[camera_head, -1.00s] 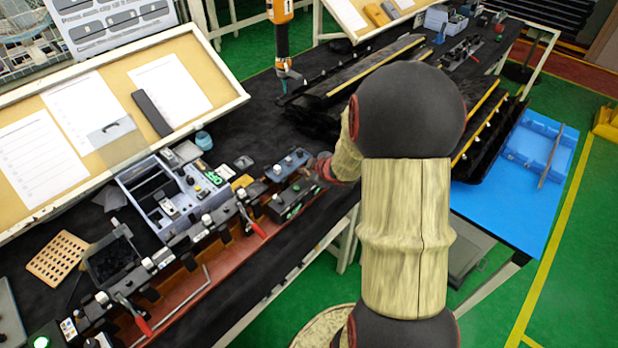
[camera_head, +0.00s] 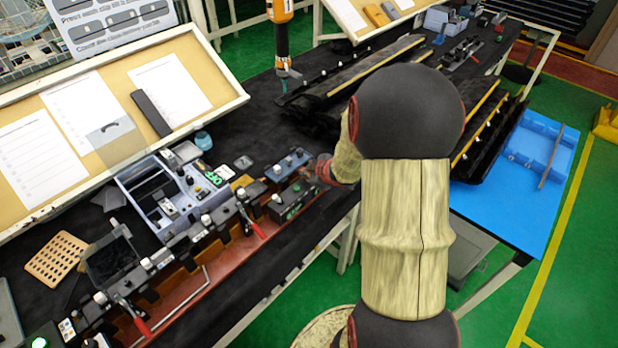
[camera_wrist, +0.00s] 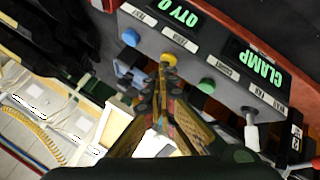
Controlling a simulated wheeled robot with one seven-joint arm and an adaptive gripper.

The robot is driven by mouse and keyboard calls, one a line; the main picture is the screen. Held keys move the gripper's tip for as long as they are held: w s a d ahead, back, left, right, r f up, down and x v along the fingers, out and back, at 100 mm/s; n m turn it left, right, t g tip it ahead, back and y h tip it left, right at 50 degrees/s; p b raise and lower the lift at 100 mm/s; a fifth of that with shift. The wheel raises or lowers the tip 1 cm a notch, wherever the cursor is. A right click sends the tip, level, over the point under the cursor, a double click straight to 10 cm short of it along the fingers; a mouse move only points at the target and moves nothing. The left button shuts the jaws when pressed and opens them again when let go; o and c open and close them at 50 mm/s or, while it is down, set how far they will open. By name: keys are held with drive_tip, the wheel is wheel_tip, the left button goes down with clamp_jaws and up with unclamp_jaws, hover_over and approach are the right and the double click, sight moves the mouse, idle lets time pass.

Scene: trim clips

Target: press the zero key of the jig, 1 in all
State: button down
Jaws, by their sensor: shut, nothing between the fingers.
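The jig's dark control box (camera_wrist: 205,50) fills the upper part of the wrist view. It has green displays reading "QTY 0" and "CLAMP". In the head view my gripper (camera_head: 320,168) is beside the jig (camera_head: 288,204), partly hidden by my arm.
A red-handled clamp (camera_head: 258,230) stands left of the gripper. A grey box with a green display (camera_head: 212,178), a dark bin (camera_head: 112,260) and a perforated tan block (camera_head: 56,258) lie further left. An orange hanging tool (camera_head: 281,35) is behind. A blue tray table (camera_head: 505,200) is right.

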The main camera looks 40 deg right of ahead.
drive_tip(key=shift+r, duration=0.1)
drive_tip(key=shift+r+p, duration=0.8)
drive_tip(key=shift+p, duration=0.15)
wheel_tip(320, 180, up, 5)
drive_tip(key=p, duration=0.5)
idle(0.5)
